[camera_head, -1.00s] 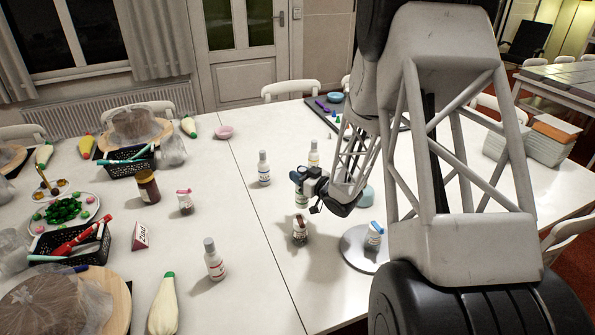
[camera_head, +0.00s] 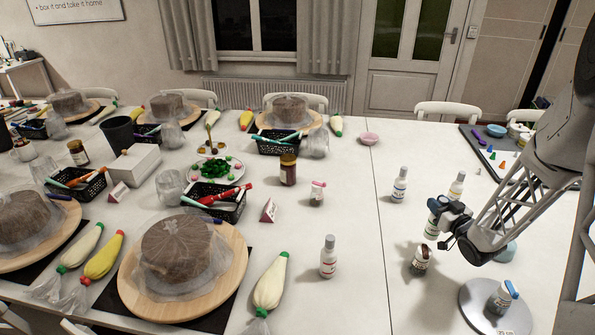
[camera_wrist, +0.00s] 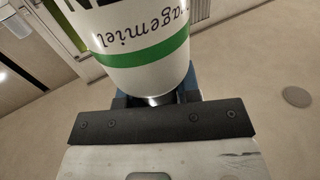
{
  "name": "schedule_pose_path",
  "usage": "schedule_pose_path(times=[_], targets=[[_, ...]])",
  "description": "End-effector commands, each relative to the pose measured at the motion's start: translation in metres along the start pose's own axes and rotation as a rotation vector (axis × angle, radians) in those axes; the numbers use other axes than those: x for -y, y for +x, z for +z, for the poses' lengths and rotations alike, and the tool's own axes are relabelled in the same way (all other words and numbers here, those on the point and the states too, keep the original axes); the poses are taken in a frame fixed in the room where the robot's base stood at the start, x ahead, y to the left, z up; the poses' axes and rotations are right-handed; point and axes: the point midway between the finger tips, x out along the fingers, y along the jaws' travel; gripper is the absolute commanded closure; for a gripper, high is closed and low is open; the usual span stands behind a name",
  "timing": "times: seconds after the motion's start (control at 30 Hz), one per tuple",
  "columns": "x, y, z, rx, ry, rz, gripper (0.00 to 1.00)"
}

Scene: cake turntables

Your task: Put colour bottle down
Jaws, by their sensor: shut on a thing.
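My gripper (camera_head: 441,213) is shut on a white colour bottle with a green band (camera_head: 432,229), at the right of the head view. In the wrist view the same bottle (camera_wrist: 145,50) fills the top middle, its green band and part of its lettering showing between my fingers (camera_wrist: 158,100). The head view does not show clearly whether its base touches the table. A blue-lettered bottle (camera_head: 399,186) and another white bottle (camera_head: 456,187) stand upright behind it. A red-lettered bottle (camera_head: 328,258) stands to the left, nearer the front.
A small dark jar (camera_head: 421,261) stands just in front of the held bottle. A wooden board (camera_head: 235,275) holds a wrapped cake. The white table (camera_head: 365,220) is clear between the red-lettered and blue-lettered bottles.

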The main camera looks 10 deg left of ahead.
Motion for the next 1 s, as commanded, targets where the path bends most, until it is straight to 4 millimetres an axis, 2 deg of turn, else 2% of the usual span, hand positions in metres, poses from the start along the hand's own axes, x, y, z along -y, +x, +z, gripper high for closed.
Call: schedule_pose_path(times=[0.17,0.33,0.47,0.6,1.0], targets=[[0.000,0.000,-0.002,-0.001,-0.001,0.000,1.00],[0.000,0.000,-0.013,-0.001,-0.002,0.000,1.00],[0.000,0.000,-0.031,-0.003,-0.003,0.000,1.00],[0.000,0.000,-0.058,-0.002,-0.004,0.000,1.00],[0.057,-0.022,-0.083,-0.005,0.000,-0.048,1.00]])
